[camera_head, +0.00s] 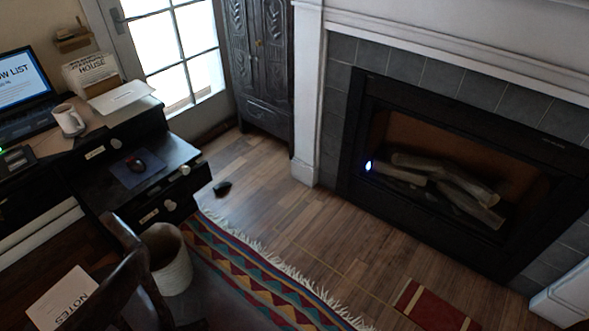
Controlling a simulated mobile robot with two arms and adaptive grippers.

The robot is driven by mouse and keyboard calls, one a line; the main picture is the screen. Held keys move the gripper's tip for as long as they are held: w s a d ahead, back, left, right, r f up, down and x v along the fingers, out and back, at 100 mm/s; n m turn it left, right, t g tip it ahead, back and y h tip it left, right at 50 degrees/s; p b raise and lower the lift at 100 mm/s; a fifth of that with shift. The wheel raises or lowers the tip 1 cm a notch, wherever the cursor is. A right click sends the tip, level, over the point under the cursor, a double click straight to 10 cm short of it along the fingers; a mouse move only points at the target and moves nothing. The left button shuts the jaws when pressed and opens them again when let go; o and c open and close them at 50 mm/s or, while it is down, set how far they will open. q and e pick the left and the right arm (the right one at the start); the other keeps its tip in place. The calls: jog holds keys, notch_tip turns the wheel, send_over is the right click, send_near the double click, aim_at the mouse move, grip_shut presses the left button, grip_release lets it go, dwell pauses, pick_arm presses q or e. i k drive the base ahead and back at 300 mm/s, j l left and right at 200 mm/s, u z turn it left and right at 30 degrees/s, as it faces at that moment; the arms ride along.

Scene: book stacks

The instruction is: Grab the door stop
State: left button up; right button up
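A small dark object (222,188) lies on the wooden floor between the desk drawers and the fireplace, just beyond the striped rug's far end. It may be the door stop, but it is too small and dark to tell for sure. No other thing in view looks clearly like a door stop. Neither of my grippers shows in the head view.
A desk with an open drawer (175,158), a laptop (24,90) and a mug (69,119) stands left. A bin (168,262) and a chair (125,275) are below it. A fringed rug (250,280) crosses the floor before the fireplace (355,150). Bare floor lies between.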

aim_at(219, 189)
jog(key=i+u, duration=0.4)
jog(key=i+l+u, duration=0.15)
jog(key=u, duration=0.25)
jog(key=i+l+u, duration=0.1)
jog(key=u, duration=0.7)
